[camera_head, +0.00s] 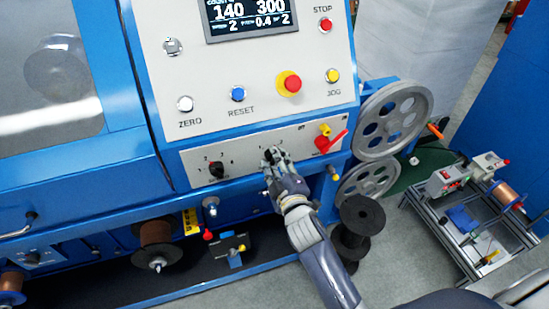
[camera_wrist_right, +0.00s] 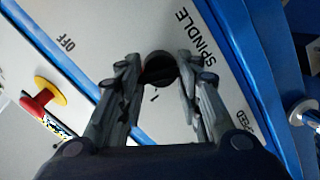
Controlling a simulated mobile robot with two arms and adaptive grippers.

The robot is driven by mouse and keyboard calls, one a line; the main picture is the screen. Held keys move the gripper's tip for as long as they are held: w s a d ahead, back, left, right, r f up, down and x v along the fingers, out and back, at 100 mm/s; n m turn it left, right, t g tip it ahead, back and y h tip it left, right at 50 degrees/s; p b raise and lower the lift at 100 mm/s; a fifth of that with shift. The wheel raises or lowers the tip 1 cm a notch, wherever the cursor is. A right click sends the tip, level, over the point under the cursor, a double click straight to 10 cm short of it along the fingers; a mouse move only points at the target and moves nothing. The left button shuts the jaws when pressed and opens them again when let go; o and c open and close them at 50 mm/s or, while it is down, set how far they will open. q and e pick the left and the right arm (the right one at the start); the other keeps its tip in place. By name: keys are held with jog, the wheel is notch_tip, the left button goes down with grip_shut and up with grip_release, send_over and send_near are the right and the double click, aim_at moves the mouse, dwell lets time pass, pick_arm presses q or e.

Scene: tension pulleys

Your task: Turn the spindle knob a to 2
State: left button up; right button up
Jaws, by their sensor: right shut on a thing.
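The spindle knob (camera_wrist_right: 160,70) is a round black knob on the pale panel, next to the printed word SPINDLE in the right wrist view. My right gripper (camera_wrist_right: 159,72) has its two fingers on either side of this knob and is shut on it. In the head view my right gripper (camera_head: 274,155) is at the lower panel strip and covers the knob. The digit the knob points to is not clear. My left gripper is not in view.
Another black knob (camera_head: 216,170) sits left on the same strip. A red switch handle (camera_head: 324,143) with a yellow part is to the right; it also shows in the right wrist view (camera_wrist_right: 38,102). Metal pulleys (camera_head: 392,120) stand right of the panel. A cart (camera_head: 455,240) is further right.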

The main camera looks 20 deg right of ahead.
jog(key=m+p, duration=0.1)
jog(key=m, duration=0.1)
jog(key=m+p, duration=0.1)
jog(key=m, duration=0.1)
jog(key=shift+d+f+y, duration=0.15)
jog(key=shift+f+y, duration=0.05)
jog(key=shift+y, duration=0.2)
jog(key=shift+f, duration=0.1)
jog(key=o, duration=1)
jog(key=shift+s, duration=0.1)
jog(key=s+r, duration=0.1)
jog(key=s, duration=1)
jog(key=shift+s+d+r, duration=0.25)
jog(key=shift+s+r, duration=0.1)
jog(key=shift+s, duration=0.05)
